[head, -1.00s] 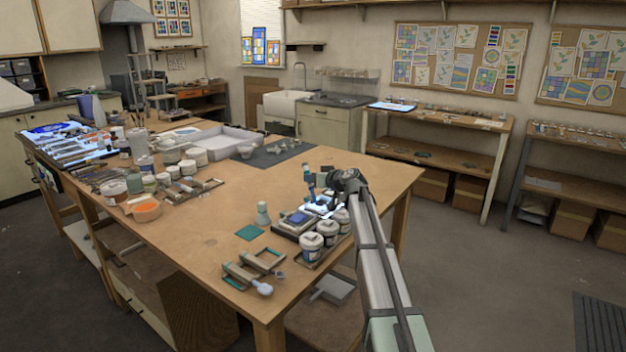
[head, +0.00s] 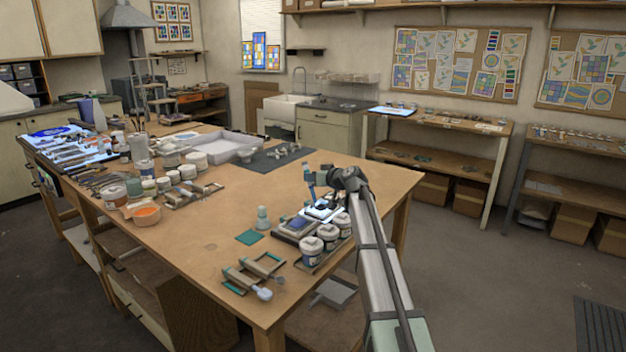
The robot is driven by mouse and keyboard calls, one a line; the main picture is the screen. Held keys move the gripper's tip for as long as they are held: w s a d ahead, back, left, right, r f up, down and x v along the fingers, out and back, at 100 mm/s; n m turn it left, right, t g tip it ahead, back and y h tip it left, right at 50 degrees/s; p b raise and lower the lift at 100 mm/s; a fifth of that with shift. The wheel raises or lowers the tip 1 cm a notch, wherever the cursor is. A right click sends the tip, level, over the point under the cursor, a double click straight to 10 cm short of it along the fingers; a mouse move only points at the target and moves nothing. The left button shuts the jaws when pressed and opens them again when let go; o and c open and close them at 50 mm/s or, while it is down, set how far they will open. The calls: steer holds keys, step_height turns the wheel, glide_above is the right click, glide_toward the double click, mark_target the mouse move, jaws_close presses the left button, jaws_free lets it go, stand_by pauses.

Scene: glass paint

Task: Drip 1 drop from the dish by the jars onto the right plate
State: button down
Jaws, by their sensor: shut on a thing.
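My gripper (head: 311,194) is at the right part of the big table, low over a small brightly lit plate (head: 314,216). It is small in the picture. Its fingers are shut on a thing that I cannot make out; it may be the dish. Several white-lidded jars (head: 312,253) stand in a row to the right and in front of the plate. A dark holder with a blue pane (head: 298,225) lies just left of the lit plate. Of the two, the lit one is further right. No drop is visible at this size.
A pale bottle (head: 262,219) and a teal square (head: 250,237) lie left of the holder. Small wooden frames (head: 240,280) lie near the front edge. Jars, an orange bowl (head: 147,213) and a white tray (head: 222,146) crowd the left and back. The table's middle is clear.

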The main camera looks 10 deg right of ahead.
mark_target(306, 166)
steer(key=shift+r, duration=2)
